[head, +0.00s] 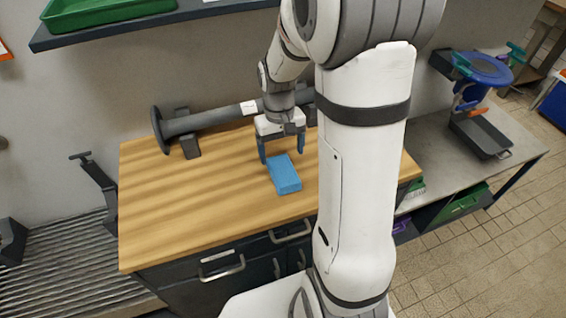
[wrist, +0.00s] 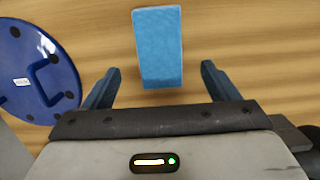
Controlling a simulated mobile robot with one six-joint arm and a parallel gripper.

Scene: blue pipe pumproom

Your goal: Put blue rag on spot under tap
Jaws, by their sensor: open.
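The blue rag (head: 285,176) lies as a folded, flat block on the wooden bench top (head: 215,200). It also shows in the wrist view (wrist: 158,45), between and beyond my finger tips. My gripper (head: 282,150) is open and empty above the bench, just behind the rag in the head view. Its two fingers show spread apart in the wrist view (wrist: 160,82). On the grey bench at the right stands a blue round fitting (head: 484,68) with teal and orange handles, above a dark tray (head: 482,135). I cannot make out a marked spot under a tap.
A dark flanged pipe (head: 210,121) on supports lies along the back of the wooden bench. A blue disc with a handle (wrist: 38,70) is left in the wrist view. A shelf with a green tray (head: 100,12) hangs above. The bench's left front is clear.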

